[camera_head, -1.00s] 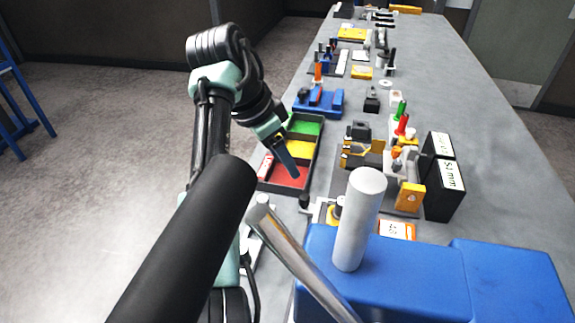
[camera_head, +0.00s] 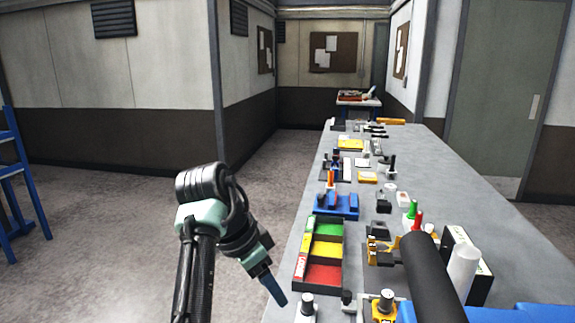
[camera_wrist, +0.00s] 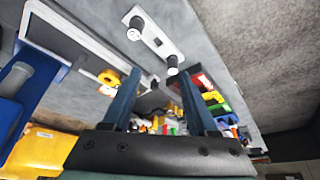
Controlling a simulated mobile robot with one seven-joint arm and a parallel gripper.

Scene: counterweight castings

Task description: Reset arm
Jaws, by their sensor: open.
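My arm stands to the left of the long grey workbench in the head view, folded with the elbow up. My gripper (camera_head: 276,292) points down beside the bench's left edge, near the tray with coloured compartments. In the wrist view my gripper (camera_wrist: 158,95) shows two blue fingers well apart with nothing between them. Its fingertips point toward the bench top and the small parts on it. I cannot tell how far the fingertips are from the bench.
The grey bench (camera_head: 455,180) carries a tray with green, yellow and red compartments (camera_head: 326,275), a blue fixture (camera_head: 338,208), a black box (camera_head: 463,262) and several tools. A dark cylinder (camera_head: 433,280) blocks part of the near right. Open floor (camera_head: 110,230) lies left of the bench.

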